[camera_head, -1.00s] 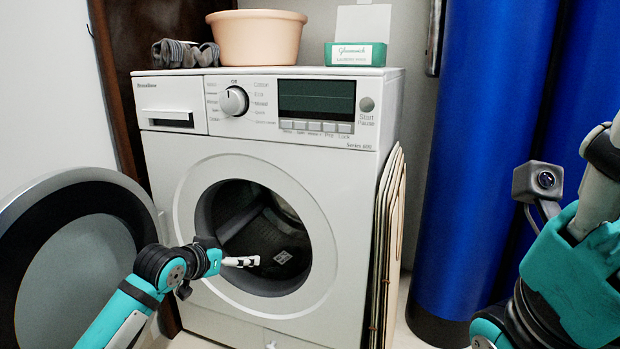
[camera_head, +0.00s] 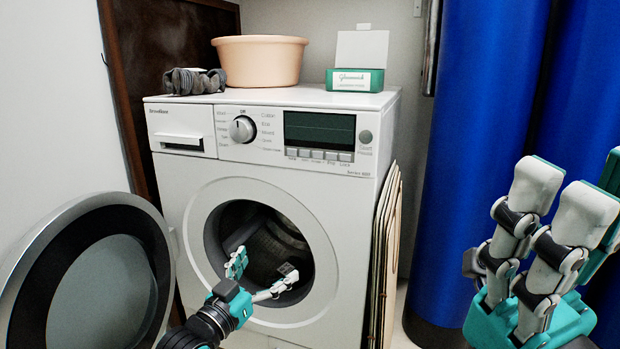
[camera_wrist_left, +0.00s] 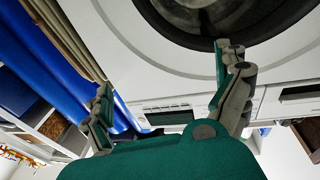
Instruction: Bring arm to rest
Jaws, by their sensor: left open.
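My left gripper (camera_head: 265,267) is open, with nothing between its fingers, in front of the lower part of the washing machine's round opening. In the left wrist view its spread fingers (camera_wrist_left: 168,95) show against the machine's front and the dark opening. My right gripper (camera_head: 565,200) stands at the right edge with its fingers pointing up, partly cut off. I cannot tell how far apart its fingers are. The white washing machine (camera_head: 345,215) stands in the middle, and its drum (camera_head: 265,235) looks dark, partly hidden by my left gripper.
The open round door (camera_head: 150,230) swings out at the left, close to my left arm. A peach basin (camera_head: 260,62), grey cloth (camera_head: 193,81) and a green box (camera_head: 355,80) sit on top. Thin boards (camera_head: 384,260) lean at the right, near blue cylinders (camera_head: 480,130).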

